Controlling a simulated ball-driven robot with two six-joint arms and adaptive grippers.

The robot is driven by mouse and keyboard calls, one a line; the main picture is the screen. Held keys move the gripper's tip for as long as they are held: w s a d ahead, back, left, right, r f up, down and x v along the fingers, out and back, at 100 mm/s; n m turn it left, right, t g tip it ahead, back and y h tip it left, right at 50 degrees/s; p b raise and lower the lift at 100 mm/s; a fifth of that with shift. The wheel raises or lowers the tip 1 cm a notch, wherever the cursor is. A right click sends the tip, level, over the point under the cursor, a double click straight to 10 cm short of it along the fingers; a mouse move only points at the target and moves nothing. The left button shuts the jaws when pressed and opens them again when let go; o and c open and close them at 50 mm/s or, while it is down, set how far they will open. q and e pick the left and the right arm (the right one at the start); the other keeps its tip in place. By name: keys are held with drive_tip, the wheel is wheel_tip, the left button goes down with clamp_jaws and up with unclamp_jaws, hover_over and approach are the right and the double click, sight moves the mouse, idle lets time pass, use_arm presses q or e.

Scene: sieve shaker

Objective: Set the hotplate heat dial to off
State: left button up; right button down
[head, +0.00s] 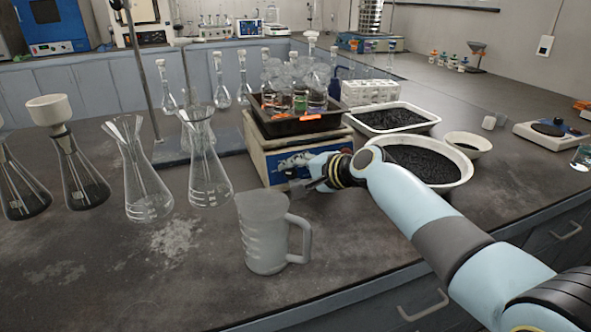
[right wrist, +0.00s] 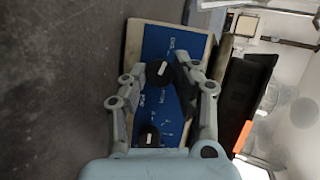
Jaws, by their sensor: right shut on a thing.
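The hotplate (head: 263,163) is a cream box with a blue front panel, under a black tray of glassware. In the right wrist view its blue panel (right wrist: 178,45) appears turned on its side, with two black dials. One dial (right wrist: 160,73) sits between the fingertips of my right gripper (right wrist: 163,72), which is shut on it. A white pointer mark shows on it. The other dial (right wrist: 149,137) lies nearer the palm, free, with its own white mark. The panel lettering is too small to tell which is the heat dial. In the head view my right gripper (head: 304,187) hides the dials. My left gripper is not in view.
A clear jug (head: 263,240) stands just in front of the hotplate, close to my right gripper. Erlenmeyer flasks (head: 207,165) stand to the left. A white basin of black grains (head: 462,182) and a white tray (head: 428,123) are behind my right arm.

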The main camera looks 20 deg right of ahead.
drive_tip(key=shift+s+f, duration=0.1)
drive_tip(key=shift+f, duration=0.05)
idle(0.3)
drive_tip(key=c, duration=1)
unclamp_jaws()
drive_tip(key=v, duration=1.2)
drive_tip(key=shift+a+r, duration=0.1)
drive_tip(key=shift+r, duration=0.1)
